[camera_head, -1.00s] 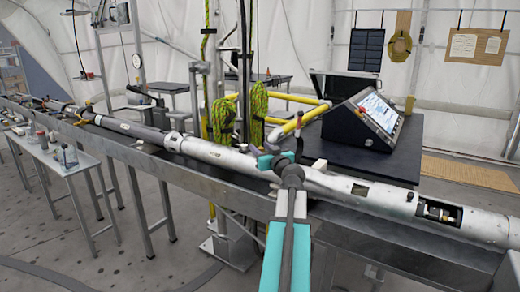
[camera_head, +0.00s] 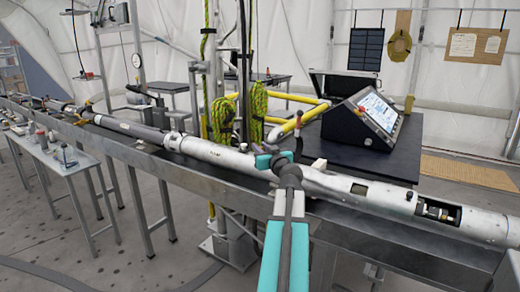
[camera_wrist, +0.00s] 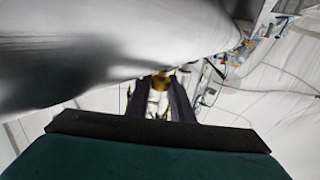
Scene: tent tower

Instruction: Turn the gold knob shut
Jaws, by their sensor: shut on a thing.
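The gold knob (camera_wrist: 161,79) shows as a small gold-brown piece in the middle of the wrist view, below the underside of a large grey tube. My gripper (camera_wrist: 160,92) has its two dark fingers on either side of the knob and is shut on it. The fingers partly cover the knob, so how far it is turned cannot be told. In the head view my arm reaches to the long silver tube (camera_head: 215,154), and its teal-and-black wrist is at the tube. The knob and fingertips cannot be made out there.
The tube rests along a long metal trough (camera_head: 365,240). An open cut-out (camera_head: 438,211) with fittings lies to the right. Behind are a black table, a console with a lit screen (camera_head: 378,112) and yellow rails (camera_head: 300,120). A side table (camera_head: 62,160) holds small bottles.

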